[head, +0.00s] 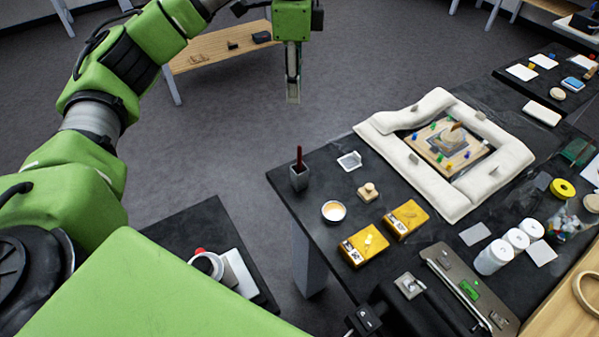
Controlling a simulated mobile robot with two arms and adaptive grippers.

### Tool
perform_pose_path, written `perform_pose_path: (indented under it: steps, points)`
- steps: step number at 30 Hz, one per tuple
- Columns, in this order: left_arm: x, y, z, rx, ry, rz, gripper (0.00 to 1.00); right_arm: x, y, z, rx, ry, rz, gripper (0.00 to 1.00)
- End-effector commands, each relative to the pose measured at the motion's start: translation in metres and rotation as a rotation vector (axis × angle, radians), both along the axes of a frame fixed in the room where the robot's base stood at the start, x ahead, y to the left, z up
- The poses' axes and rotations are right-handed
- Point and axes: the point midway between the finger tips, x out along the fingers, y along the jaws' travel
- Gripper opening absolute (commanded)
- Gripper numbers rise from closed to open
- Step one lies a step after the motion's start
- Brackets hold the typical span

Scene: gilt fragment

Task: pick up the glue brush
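A brush with a dark red handle (299,156) stands upright in a small grey square holder (299,179) at the left corner of the dark worktable (325,255). It looks like the glue brush; its lower end is hidden in the holder. My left gripper (293,94) hangs pointing down, beyond the table's left edge and above the brush in the picture. It is apart from the brush. Its fingers show edge-on as one narrow shape, so I cannot tell whether they are open. Nothing shows held below them. My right gripper is not in view.
Near the holder are a white tray (349,160), a wooden knob-like piece (368,192), a round dish (333,212) and yellow boxes (363,244). A white padded frame (382,136) surrounds a fragment (453,139).

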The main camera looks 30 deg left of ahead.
Motion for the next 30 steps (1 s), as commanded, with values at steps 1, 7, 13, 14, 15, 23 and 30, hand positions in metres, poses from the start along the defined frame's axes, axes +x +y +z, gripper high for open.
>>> perform_pose_path:
  steps: [1,7,13,14,15,23,30]
  points:
    - [0.000,0.000,-0.015,0.000,0.000,0.000,0.27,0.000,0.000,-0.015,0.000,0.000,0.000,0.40]
    - [0.000,0.000,-0.044,0.000,0.000,0.000,0.27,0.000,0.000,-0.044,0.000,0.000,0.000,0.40]
    - [0.000,0.000,-0.054,0.000,0.001,0.000,0.27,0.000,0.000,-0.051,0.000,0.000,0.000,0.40]
    - [0.000,0.000,-0.056,0.001,0.001,-0.001,0.27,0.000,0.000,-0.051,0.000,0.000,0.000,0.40]
    - [0.000,-0.001,-0.060,0.000,0.003,-0.001,0.27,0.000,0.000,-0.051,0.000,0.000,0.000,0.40]
    - [-0.001,0.000,-0.105,0.001,0.006,0.000,0.27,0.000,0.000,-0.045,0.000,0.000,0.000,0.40]
    - [0.000,-0.001,-0.133,0.000,0.001,0.000,0.27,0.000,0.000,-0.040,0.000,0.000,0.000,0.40]
